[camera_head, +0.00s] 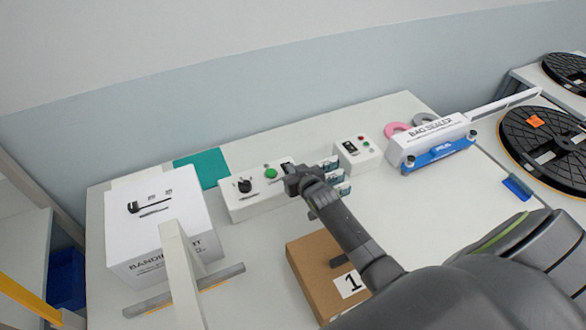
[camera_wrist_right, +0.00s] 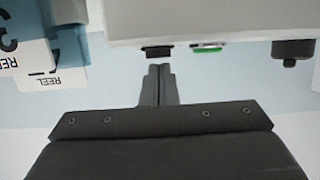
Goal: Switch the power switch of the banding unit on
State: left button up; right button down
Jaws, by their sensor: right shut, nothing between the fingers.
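The banding unit (camera_head: 150,262) is a white box with dark lettering at the left of the table, with a black part on its top. Right of it stands a low white control box (camera_head: 250,207) with a black knob (camera_head: 244,185) and a green button (camera_head: 270,172). My right gripper (camera_head: 289,175) is shut and empty over this box's right part. In the right wrist view, its closed fingertips (camera_wrist_right: 159,68) are close to a small black switch (camera_wrist_right: 157,52); I cannot tell whether they touch. The switch's position cannot be read. My left gripper is out of view.
Blue-and-white reel cards (camera_head: 342,188) stand just right of my gripper. A smaller white box (camera_head: 358,155) with buttons and the bag sealer (camera_head: 430,139) are farther right. A cardboard box (camera_head: 312,270) lies below my forearm. A green mat (camera_head: 203,168) lies behind.

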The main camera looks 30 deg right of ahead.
jog(key=shift+f, duration=0.1)
